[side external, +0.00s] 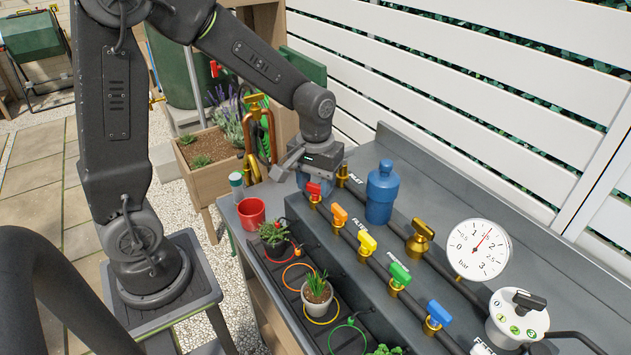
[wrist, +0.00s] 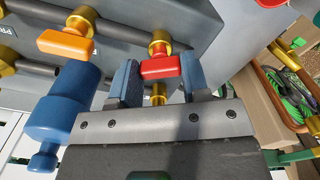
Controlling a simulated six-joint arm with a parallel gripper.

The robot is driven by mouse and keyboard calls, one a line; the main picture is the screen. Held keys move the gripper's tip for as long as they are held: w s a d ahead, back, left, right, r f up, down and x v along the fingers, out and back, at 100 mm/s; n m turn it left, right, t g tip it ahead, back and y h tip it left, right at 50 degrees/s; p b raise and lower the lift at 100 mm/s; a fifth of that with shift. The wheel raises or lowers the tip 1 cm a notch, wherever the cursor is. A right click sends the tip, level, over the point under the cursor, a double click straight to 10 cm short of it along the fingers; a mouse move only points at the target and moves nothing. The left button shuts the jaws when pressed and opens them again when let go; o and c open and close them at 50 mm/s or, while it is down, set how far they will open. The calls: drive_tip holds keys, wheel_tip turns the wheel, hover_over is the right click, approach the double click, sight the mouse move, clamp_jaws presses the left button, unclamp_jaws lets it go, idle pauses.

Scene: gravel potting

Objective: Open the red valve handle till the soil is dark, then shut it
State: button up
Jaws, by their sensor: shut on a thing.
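The red valve handle (side external: 313,189) sits at the far end of the row of coloured valves on the pipe. In the wrist view the red handle (wrist: 160,67) lies between the two blue-grey fingers of my gripper (wrist: 160,78), which is shut on it. In the side view my gripper (side external: 305,172) comes down over the handle from above, and its fingertips are hard to make out. A dark pot with a small succulent (side external: 273,232) stands at the red ring (side external: 281,258) below the bench step. Its soil is mostly hidden by leaves, so its shade cannot be told.
Orange (side external: 339,214), yellow (side external: 367,242), green (side external: 399,274) and blue (side external: 438,313) handles follow along the row. A blue bottle-shaped filter (side external: 382,193) stands close behind. A red cup (side external: 251,212) is at the bench corner. A white pot (side external: 317,299) stands at the yellow ring.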

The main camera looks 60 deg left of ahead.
sight(315, 185)
drive_tip(key=m, duration=0.5)
drive_tip(key=shift+r+m, duration=0.1)
drive_tip(key=shift+m, duration=0.3)
idle(0.4)
drive_tip(key=o, duration=0.9)
wheel_tip(315, 185, up, 14)
drive_tip(key=shift+f, duration=0.1)
idle(0.6)
